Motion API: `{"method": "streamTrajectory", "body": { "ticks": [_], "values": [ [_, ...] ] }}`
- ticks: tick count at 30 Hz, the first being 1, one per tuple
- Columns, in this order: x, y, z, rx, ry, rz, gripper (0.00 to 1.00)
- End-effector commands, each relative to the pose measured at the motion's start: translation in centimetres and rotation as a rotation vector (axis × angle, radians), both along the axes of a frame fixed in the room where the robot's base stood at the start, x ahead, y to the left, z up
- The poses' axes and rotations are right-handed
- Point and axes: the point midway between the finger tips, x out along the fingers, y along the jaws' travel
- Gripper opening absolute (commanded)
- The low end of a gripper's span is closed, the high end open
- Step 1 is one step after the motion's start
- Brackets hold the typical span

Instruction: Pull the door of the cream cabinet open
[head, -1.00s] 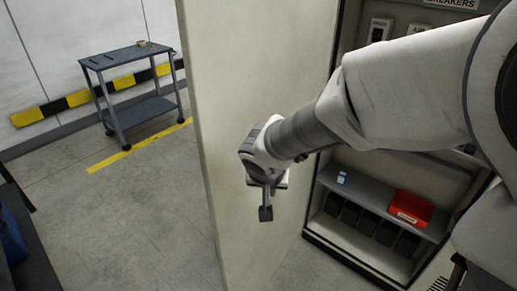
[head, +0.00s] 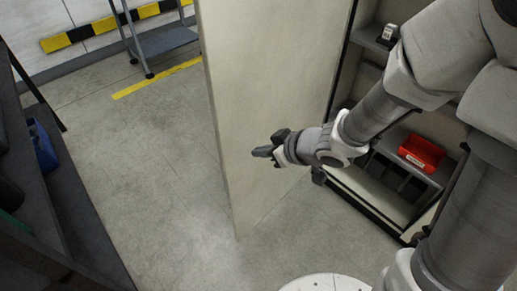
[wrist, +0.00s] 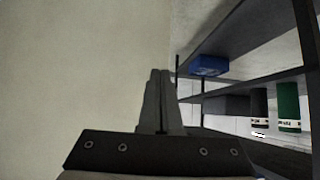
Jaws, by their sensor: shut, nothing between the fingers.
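The cream cabinet's door (head: 245,110) stands wide open in the head view, swung out to the left of the cabinet (head: 350,95). My gripper (head: 263,152) is shut and empty, in front of the door's inner face and pointing left. In the wrist view the shut fingers (wrist: 158,100) show at the middle. The pale door face (wrist: 80,70) fills the left half there, close beside the fingers; whether they touch it I cannot tell. The door's handle is out of sight.
Inside the cabinet a red bin (head: 421,153) sits on a shelf. A dark shelf unit (head: 60,200) with a blue container (head: 42,150) stands at the left edge. A grey cart (head: 165,40) stands at the back. The floor (head: 150,160) between is clear.

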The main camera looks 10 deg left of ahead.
Motion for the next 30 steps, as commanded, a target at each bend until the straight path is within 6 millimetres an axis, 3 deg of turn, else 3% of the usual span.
{"method": "streamTrajectory", "body": {
  "ticks": [3, 11, 19, 30],
  "values": [
    [1.0, 1.5, -2.2, 0.0, 0.0, 0.002, 0.0],
    [3.1, 4.5, -5.5, 0.001, 0.001, 0.001, 0.0],
    [5.2, 7.3, -5.0, 0.0, -0.001, -0.001, 0.0],
    [5.5, 7.7, -4.9, 0.0, 0.0, -0.001, 0.0]
  ]
}}
